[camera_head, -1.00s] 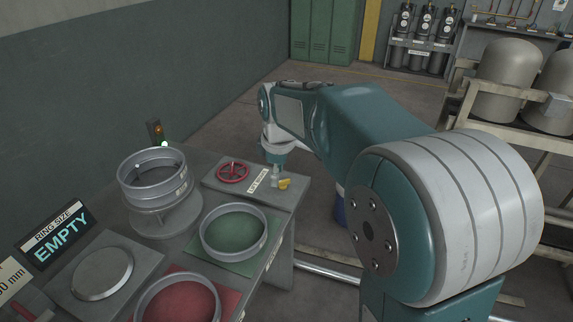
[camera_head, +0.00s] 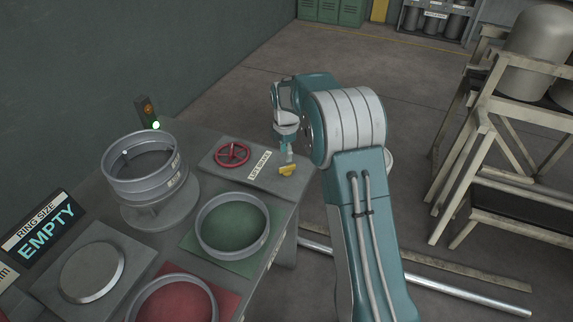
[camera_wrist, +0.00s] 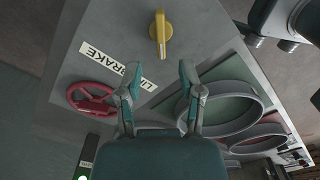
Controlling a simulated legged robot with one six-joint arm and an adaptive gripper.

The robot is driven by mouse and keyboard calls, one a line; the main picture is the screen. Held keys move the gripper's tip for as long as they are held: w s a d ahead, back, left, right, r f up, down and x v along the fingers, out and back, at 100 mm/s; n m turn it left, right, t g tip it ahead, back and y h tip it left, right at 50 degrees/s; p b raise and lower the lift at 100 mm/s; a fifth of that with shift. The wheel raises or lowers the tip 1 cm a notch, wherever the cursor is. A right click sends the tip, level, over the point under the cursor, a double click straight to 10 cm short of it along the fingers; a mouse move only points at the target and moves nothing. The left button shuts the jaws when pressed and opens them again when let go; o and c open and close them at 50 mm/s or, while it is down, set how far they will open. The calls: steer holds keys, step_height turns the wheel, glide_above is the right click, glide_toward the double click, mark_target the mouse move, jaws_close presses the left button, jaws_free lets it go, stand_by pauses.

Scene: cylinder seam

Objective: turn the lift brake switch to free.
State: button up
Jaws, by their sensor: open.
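The lift brake switch is a small yellow knob (camera_head: 287,169) on the grey panel beside the LIFT BRAKE label (camera_head: 260,165). In the wrist view the yellow switch (camera_wrist: 161,33) is at the top centre, its long handle lying up and down the picture. My gripper (camera_wrist: 160,72) is open and empty, with one finger on each side of the picture's middle. The switch appears beyond the fingertips, roughly in line with the gap. In the head view my gripper (camera_head: 289,156) is just above the switch; whether it touches is too small to tell.
A red handwheel (camera_head: 233,154) is on the same panel, left of the label. A grey ring (camera_head: 143,175) sits on a round stand, and another ring surrounds a green pad (camera_head: 233,228). A small lamp post (camera_head: 149,113) shows a green light. The sign (camera_head: 46,228) reads RING SIZE EMPTY.

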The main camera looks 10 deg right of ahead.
mark_target(288, 166)
steer(key=f, duration=0.4)
steer(key=shift+d+f, duration=0.3)
steer(key=shift+a+f, duration=0.15)
steer(key=shift+f, duration=0.55)
jaws_close()
